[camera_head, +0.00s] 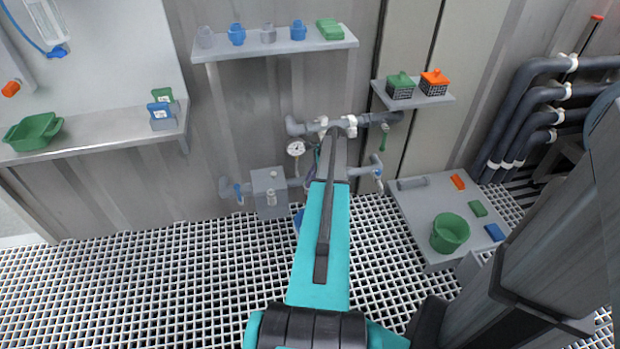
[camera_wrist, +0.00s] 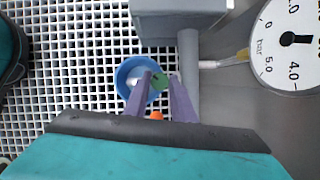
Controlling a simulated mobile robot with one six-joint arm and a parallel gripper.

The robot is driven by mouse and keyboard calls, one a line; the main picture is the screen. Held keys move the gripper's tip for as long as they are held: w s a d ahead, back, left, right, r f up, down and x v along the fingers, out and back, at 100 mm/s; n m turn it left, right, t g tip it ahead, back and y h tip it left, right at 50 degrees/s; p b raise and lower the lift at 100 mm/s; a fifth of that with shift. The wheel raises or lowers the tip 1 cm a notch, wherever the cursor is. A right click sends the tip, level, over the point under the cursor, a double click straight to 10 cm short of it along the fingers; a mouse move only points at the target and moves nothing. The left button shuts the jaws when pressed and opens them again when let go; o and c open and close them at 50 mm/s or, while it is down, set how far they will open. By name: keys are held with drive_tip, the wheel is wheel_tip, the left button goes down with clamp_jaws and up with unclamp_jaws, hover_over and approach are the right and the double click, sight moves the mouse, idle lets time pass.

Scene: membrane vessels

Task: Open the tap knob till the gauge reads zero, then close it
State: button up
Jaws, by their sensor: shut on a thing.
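The pressure gauge (camera_head: 296,148) is a small white dial on the wall piping, left of my arm. In the wrist view the gauge (camera_wrist: 268,40) is large at the right and cut off by the frame. Marks 0, 4.0 and 5.0 show, but I cannot tell the exact reading. My gripper (camera_wrist: 161,77) has two purple fingers. A small green piece (camera_wrist: 160,82), seemingly the tap knob, lies between the fingertips, and they appear shut on it. An orange piece (camera_wrist: 157,115) shows between the fingers nearer the palm. In the head view my arm hides the fingertips.
A blue bucket (camera_wrist: 130,72) stands on the white grating below the fingers. A grey box (camera_head: 269,190) and pipes are left of the arm. A grey table (camera_head: 415,205) with a green bucket (camera_head: 450,232) is at the right. A shelf (camera_head: 270,48) hangs above.

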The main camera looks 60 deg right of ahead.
idle(0.3)
drive_tip(key=o, duration=1.1)
drive_tip(key=shift+c, duration=0.2)
drive_tip(key=shift+r, duration=0.1)
drive_tip(key=shift+s+d+r, duration=0.1)
drive_tip(key=shift+s+r, duration=0.1)
drive_tip(key=shift+r, duration=0.3)
drive_tip(key=s+d+p, duration=0.1)
drive_tip(key=s+d, duration=0.5)
drive_tip(key=s, duration=0.4)
drive_tip(key=shift+d, duration=0.25)
